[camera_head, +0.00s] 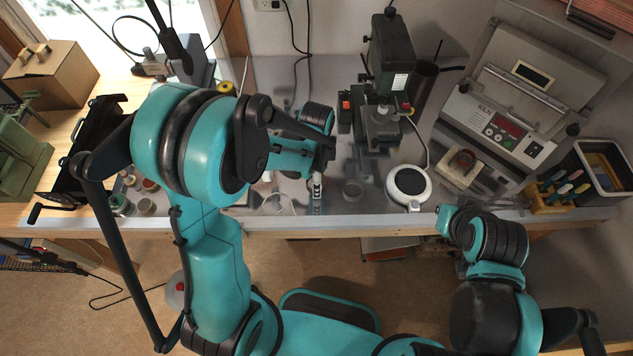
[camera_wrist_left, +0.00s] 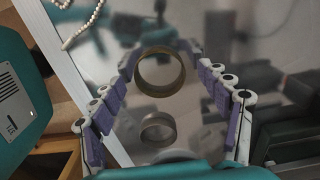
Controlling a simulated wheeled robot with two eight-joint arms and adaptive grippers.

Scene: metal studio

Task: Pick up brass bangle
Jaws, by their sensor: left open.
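The brass bangle (camera_wrist_left: 160,72) is a plain dull-gold ring in the left wrist view. It lies between the far ends of my left gripper's purple-padded fingers (camera_wrist_left: 160,58), with a gap on both sides. A fainter grey ring (camera_wrist_left: 157,130) shows below it; I cannot tell if it is a reflection or another ring. In the head view a small ring, seemingly the bangle (camera_head: 352,190), lies on the bench near its front edge. My left gripper (camera_head: 317,190) is open and empty just left of it, partly hidden by the arm.
A round white device (camera_head: 408,186) stands right of the bangle, with a small block (camera_head: 461,165) farther right. A black press-like machine (camera_head: 385,90) stands behind. A pale bead string (camera_wrist_left: 84,28) lies near the bench edge. The metal bench top (camera_head: 335,207) is bare near the bangle.

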